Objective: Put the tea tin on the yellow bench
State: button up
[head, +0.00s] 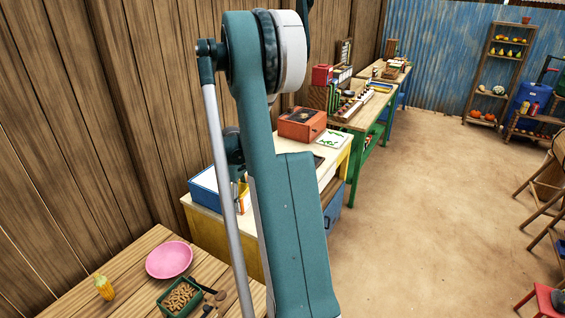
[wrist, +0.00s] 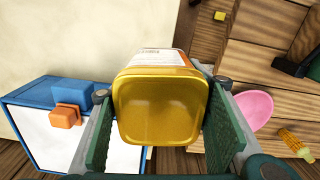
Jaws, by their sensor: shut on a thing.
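The tea tin (wrist: 160,108), gold with a white and orange label at its far edge, is held between the green pads of my gripper (wrist: 161,88) in the wrist view. My gripper is shut on it. The yellow bench (head: 207,240) has a cream top and stands along the wooden wall in the head view, partly hidden by my arm. The bench's bare cream top (wrist: 60,35) shows beyond the tin at the upper left of the wrist view. I cannot tell the tin's height above it.
A blue-and-white box (head: 203,188) stands on the bench's near end. An orange-red box (head: 301,123) and a white card (head: 333,140) lie farther along. A wooden table with a pink bowl (head: 169,260), a green tray (head: 180,297) and corn (head: 104,288) is nearer.

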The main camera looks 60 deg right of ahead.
jog(key=s+d+m, duration=0.1)
jog(key=s+d, duration=0.4)
jog(key=d, duration=0.4)
jog(key=shift+s+d+p, duration=0.2)
jog(key=shift+d+p, duration=0.1)
jog(key=shift+p, duration=0.05)
jog(key=shift+f, duration=0.15)
jog(key=shift+f, duration=3.1)
jog(key=shift+f, duration=1.85)
jog(key=shift+f, duration=0.15)
jog(key=o, duration=1)
